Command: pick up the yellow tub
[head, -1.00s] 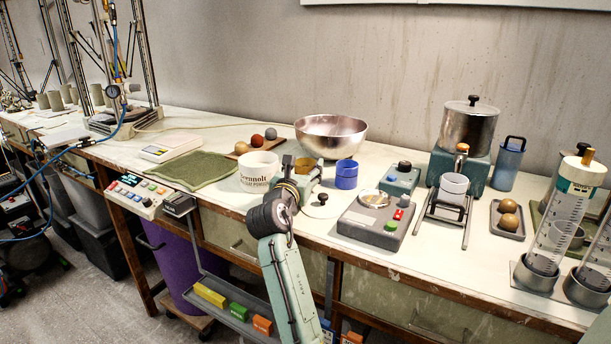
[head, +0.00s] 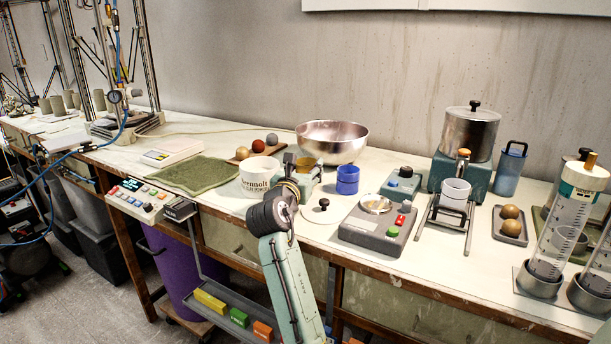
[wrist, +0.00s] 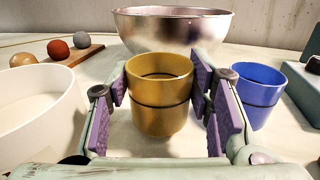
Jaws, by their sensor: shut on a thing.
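The yellow tub (wrist: 160,105) is a mustard-coloured round cup with a dark line around it, upright between the purple pads of my gripper (wrist: 160,90) in the wrist view. The gripper is shut on its sides. In the head view my gripper (head: 304,178) is over the bench, and the tub's rim (head: 306,161) shows just behind it, mostly hidden by the gripper. I cannot tell for sure whether its base touches the bench.
A steel bowl (head: 332,141) stands behind. A board with several balls (head: 257,147) lies back left. A round white lid (head: 321,212) lies at front right.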

